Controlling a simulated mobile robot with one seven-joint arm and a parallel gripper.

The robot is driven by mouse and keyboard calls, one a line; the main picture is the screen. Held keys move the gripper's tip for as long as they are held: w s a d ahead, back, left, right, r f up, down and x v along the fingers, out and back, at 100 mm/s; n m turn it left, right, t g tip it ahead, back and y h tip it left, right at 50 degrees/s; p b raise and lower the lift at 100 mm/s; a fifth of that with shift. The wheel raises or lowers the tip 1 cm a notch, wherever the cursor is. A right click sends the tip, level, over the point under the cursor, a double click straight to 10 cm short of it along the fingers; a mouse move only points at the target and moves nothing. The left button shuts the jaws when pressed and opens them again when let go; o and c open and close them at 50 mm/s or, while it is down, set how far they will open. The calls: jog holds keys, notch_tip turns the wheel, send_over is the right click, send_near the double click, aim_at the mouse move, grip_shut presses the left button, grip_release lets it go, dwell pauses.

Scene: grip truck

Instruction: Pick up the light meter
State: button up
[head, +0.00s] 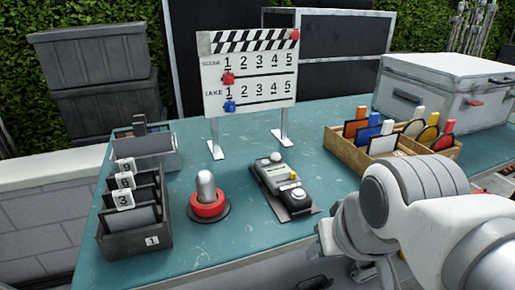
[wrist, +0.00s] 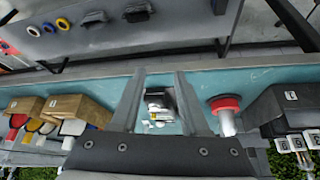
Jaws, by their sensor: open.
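The light meter (head: 284,184) is a dark and light grey handheld device with a white dome at its far end and a small yellow button. My gripper (wrist: 160,76) is open and empty. In the head view my white arm comes in from the right, with its end just right of the meter's near end; the fingertips are not clear there.
A red-based button with a silver top (head: 207,194) stands left of the meter, near a dark numbered card box (head: 136,224). A clapperboard (head: 250,72) stands behind. A wooden box of coloured-handled items (head: 391,150) and a grey case (head: 443,88) are at right.

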jog(key=shift+o, duration=2)
jog(key=shift+w+r+p, duration=0.2)
jog(key=shift+r+p, duration=0.15)
jog(key=shift+r, duration=0.1)
jog(key=o, duration=0.5)
jog(key=shift+g, duration=0.3)
jog(key=w+r+p, duration=0.1)
jog(key=r+p, duration=0.1)
jog(key=w+r+p, duration=0.1)
jog(key=shift+w+r+p, duration=0.15)
jog(key=shift+r+p, duration=0.2)
jog(key=shift+p, duration=0.05)
jog(key=w+r+n+g+p, duration=0.1)
jog(key=w+r+g+p, duration=0.1)
jog(key=w+r+p, duration=0.6)
jog(key=n+g+p, duration=0.2)
jog(key=g+p, duration=0.1)
jog(key=p, duration=1.2)
send_over(291, 186)
jog(key=f, duration=1.1)
jog(key=shift+d+f, duration=0.2)
jog(key=shift+f, duration=0.05)
jog(key=shift+a+f, duration=0.15)
jog(key=shift+f, duration=1.2)
jog(key=shift+a+f, duration=0.1)
jog(key=shift+f, duration=1.2)
